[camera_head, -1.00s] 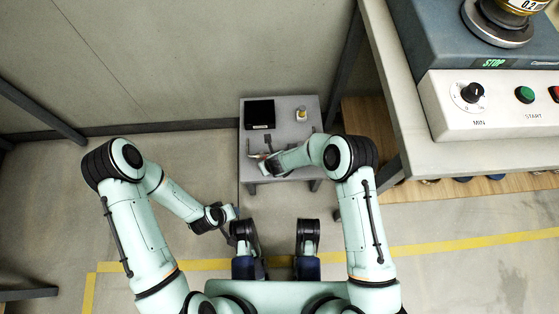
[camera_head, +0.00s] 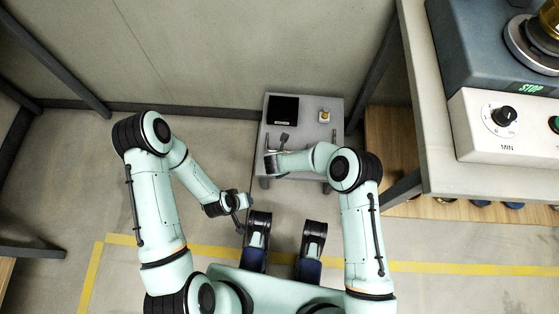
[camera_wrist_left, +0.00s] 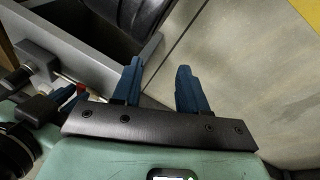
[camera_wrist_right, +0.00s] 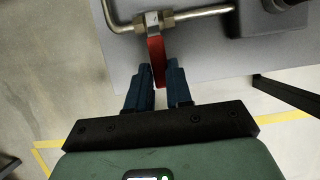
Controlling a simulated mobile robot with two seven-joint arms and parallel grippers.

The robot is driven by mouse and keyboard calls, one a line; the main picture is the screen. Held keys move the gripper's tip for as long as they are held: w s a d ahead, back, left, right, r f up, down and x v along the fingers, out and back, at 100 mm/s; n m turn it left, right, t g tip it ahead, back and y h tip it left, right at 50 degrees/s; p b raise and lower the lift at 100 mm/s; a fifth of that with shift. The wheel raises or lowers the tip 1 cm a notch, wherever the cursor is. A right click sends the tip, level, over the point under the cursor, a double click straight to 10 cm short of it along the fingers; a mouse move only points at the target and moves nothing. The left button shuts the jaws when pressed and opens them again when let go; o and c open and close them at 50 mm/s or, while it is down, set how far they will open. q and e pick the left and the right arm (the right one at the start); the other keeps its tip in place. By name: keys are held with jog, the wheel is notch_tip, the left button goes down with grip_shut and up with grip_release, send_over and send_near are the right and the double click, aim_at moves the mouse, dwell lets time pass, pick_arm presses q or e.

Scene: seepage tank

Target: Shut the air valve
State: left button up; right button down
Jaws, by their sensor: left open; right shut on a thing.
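The air valve's red lever handle (camera_wrist_right: 157,62) shows in the right wrist view, below a brass fitting (camera_wrist_right: 152,22) on a bent metal pipe. My right gripper (camera_wrist_right: 157,82) is shut on the red handle, with a blue finger on either side of it. In the head view its hand is at the front left of a small grey stand (camera_head: 334,115) and hides the handle. In the left wrist view a bit of red shows near the right gripper's blue fingers at the left. My left gripper (camera_wrist_left: 158,72) is open and empty, low in front of the stand.
A black panel (camera_head: 283,109) and a small yellow-topped item (camera_head: 324,116) sit on the stand. A workbench (camera_head: 430,165) with a white control box (camera_head: 500,127) stands at the right. Grey walls close the back. The floor at left is open.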

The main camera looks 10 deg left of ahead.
jog(key=c, duration=1)
grip_release()
pick_arm(q)
jog(key=s+d+r+g+h+p, duration=0.1)
jog(key=s+d+r+p, duration=0.2)
jog(key=s+r+p, duration=0.1)
jog(key=shift+s+r+g, duration=0.3)
jog(key=shift+s+r, duration=0.1)
jog(key=shift+s, duration=0.35)
pick_arm(e)
jog(key=v, duration=1.3)
jog(key=shift+r, duration=0.2)
pick_arm(q)
jog(key=shift+d, duration=0.1)
